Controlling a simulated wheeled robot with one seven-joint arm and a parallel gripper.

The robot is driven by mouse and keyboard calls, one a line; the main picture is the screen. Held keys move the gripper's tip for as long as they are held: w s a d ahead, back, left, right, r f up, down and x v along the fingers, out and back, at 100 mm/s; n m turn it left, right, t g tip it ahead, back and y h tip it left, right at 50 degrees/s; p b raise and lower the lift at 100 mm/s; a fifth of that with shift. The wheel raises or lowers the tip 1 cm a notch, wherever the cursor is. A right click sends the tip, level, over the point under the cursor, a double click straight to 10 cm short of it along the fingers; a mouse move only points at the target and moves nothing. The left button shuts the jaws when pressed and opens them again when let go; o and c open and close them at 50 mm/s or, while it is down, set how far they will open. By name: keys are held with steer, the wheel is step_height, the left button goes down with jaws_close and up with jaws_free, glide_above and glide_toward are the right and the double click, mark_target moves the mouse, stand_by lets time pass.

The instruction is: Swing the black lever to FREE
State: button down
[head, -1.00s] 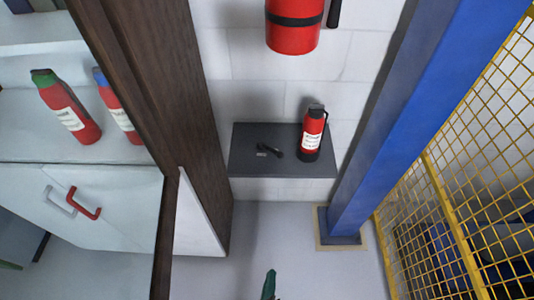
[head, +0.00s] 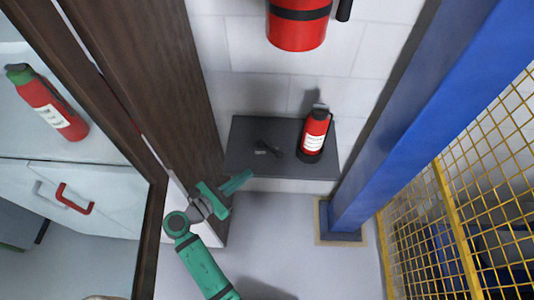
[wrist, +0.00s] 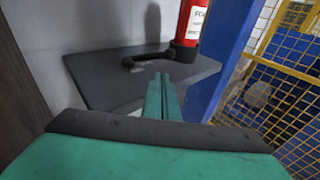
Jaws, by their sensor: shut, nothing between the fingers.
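The black lever (head: 272,150) lies on the dark grey shelf (head: 243,165) against the white block wall, left of a small red extinguisher (head: 315,132). A small pale mark beside the lever is too small to read. In the wrist view the lever (wrist: 150,57) shows just beyond my fingertips, its round end at the left and its bar pointing right towards the extinguisher (wrist: 192,22). My green gripper (head: 248,175) is shut and empty, in front of the shelf's left part. In the wrist view the two fingers (wrist: 162,80) are pressed together, apart from the lever as far as I can tell.
A dark wooden post (head: 150,90) stands close on the left. A blue column (head: 400,110) and a yellow mesh fence (head: 480,180) bound the right. A larger extinguisher (head: 298,28) hangs above the shelf. The floor in front (head: 310,240) is clear.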

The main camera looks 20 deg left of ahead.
mark_target(265, 165)
steer(key=x, duration=1)
steer(key=shift+w+a+r, duration=0.1)
steer(key=shift+w+r, duration=0.1)
steer(key=shift+r, duration=0.15)
